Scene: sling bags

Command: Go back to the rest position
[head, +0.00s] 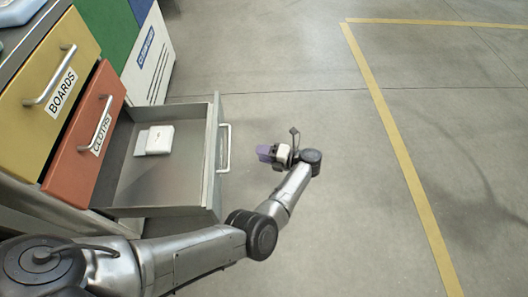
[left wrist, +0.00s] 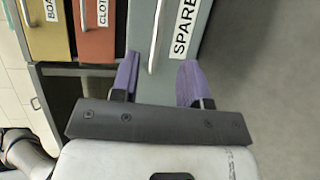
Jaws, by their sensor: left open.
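My left gripper (head: 264,153) has purple fingers and is just right of the open drawer's front in the head view. In the left wrist view its two fingers (left wrist: 158,82) stand apart with nothing between them. The handle (left wrist: 156,38) of the drawer front labelled SPARE shows beyond the fingers; I cannot tell whether they touch it. My left arm reaches in from the lower left of the head view. My right gripper is in neither view.
The open grey drawer (head: 215,165) holds white folded-looking items (head: 154,140). Above it are closed drawers, yellow BOARDS (head: 45,88) and orange CLOTHS (head: 85,135). A white-fronted bin (head: 150,60) stands behind. The concrete floor (head: 340,200) at right is clear, with yellow lines (head: 395,145).

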